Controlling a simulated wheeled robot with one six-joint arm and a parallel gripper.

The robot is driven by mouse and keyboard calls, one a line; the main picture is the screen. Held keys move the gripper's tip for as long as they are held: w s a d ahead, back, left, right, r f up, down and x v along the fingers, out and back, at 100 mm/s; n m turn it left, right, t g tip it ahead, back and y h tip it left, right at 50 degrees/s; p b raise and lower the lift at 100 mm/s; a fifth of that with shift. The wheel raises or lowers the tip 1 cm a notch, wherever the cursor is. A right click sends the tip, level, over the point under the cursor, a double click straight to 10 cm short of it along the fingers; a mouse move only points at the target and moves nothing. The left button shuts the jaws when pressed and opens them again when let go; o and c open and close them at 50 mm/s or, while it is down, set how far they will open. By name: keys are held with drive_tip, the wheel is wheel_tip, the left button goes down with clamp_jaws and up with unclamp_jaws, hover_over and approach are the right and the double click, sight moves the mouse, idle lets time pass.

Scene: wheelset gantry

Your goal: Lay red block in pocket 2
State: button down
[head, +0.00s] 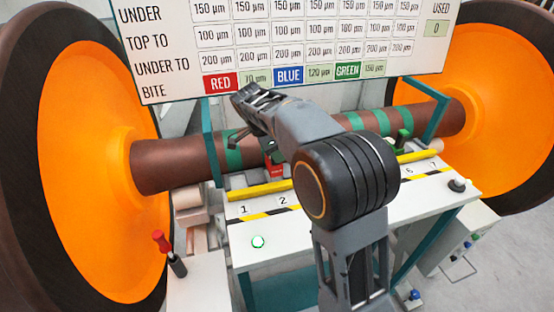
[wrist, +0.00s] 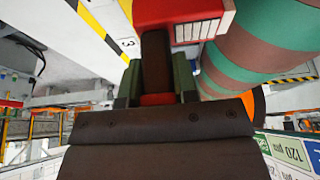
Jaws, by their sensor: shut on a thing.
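The red block (head: 274,171) shows only partly in the head view, low behind the yellow bar and beside the axle. In the wrist view the red block (wrist: 183,12) has a pale ribbed face and a dark stem. My gripper (wrist: 157,82) is shut on that stem, with a green-grey finger on each side. In the head view my wrist and forearm hide most of the gripper. The number 2 label (head: 282,200) marks pocket 2 on the white bench; the pocket itself cannot be made out. A number 3 label (wrist: 127,43) shows beside the block in the wrist view.
The brown axle (head: 172,163) with green bands runs close behind the bench, between two orange wheels (head: 95,160). Teal posts (head: 211,140) stand near it. A sign board (head: 180,50) hangs above. A green block (head: 404,137) stands right.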

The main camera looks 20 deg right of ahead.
sight(275, 169)
drive_tip(key=f, duration=0.3)
drive_tip(key=shift+w+d, duration=0.15)
drive_tip(key=shift+w, duration=0.2)
drive_tip(key=shift+f, duration=0.4)
drive_tip(key=shift+f, duration=0.2)
drive_tip(key=c, duration=0.9)
unclamp_jaws()
drive_tip(key=shift+r, duration=0.1)
